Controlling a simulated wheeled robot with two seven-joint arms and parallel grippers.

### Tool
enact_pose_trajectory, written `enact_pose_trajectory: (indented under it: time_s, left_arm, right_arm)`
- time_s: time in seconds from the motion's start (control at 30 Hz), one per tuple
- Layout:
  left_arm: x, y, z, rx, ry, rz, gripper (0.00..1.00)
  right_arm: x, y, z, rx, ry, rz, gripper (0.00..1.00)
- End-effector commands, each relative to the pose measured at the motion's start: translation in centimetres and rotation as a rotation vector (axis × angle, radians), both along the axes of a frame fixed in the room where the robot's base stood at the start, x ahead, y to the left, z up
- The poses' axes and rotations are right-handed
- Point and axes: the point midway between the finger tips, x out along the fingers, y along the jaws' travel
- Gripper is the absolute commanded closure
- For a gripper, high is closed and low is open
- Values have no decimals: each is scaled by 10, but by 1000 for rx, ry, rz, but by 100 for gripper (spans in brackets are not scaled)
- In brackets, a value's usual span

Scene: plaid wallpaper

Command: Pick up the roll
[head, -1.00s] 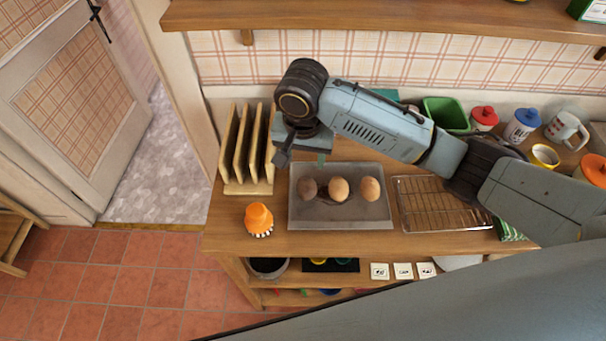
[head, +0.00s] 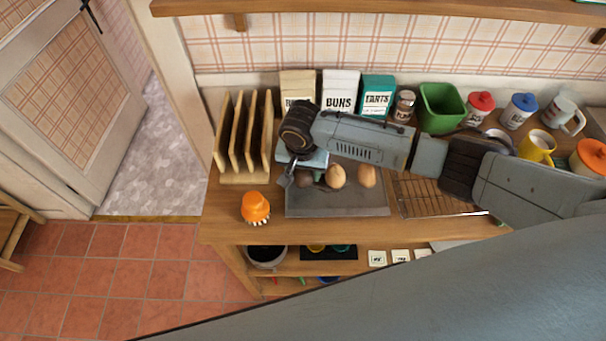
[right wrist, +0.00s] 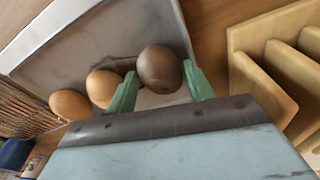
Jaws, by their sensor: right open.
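Three rolls lie in a row on a grey tray (head: 340,208): a dark brown roll (head: 304,179) at the left, a lighter roll (head: 336,176) in the middle and another light roll (head: 367,176) at the right. My right gripper (head: 292,176) is low over the tray's left end, partly covering the dark roll. In the right wrist view, its two green fingers (right wrist: 160,76) are open, one on each side of the dark roll (right wrist: 159,69). I cannot tell whether they touch it. My left gripper is not in view.
A wooden rack (head: 244,176) with upright boards stands left of the tray, and an orange-handled brush (head: 255,208) stands in front of it. A wire rack (head: 440,196) lies to the right. Boxes (head: 340,84), a green bin (head: 441,108) and jars line the back.

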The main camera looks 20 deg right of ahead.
Motion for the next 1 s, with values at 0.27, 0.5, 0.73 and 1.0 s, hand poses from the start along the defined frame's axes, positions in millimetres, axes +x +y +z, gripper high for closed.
enact_pose_trajectory:
  time_s: [0.27,0.5,0.73,1.0]
  left_arm:
    - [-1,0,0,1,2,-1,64]
    - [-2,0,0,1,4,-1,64]
    - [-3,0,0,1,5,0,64]
    - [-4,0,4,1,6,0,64]
  right_arm:
    - [0,0,-1,1,0,0,53]
    - [1,0,-1,0,-1,0,76]
    - [1,0,1,1,-2,0,76]
    - [1,1,43,4,-3,1,76]
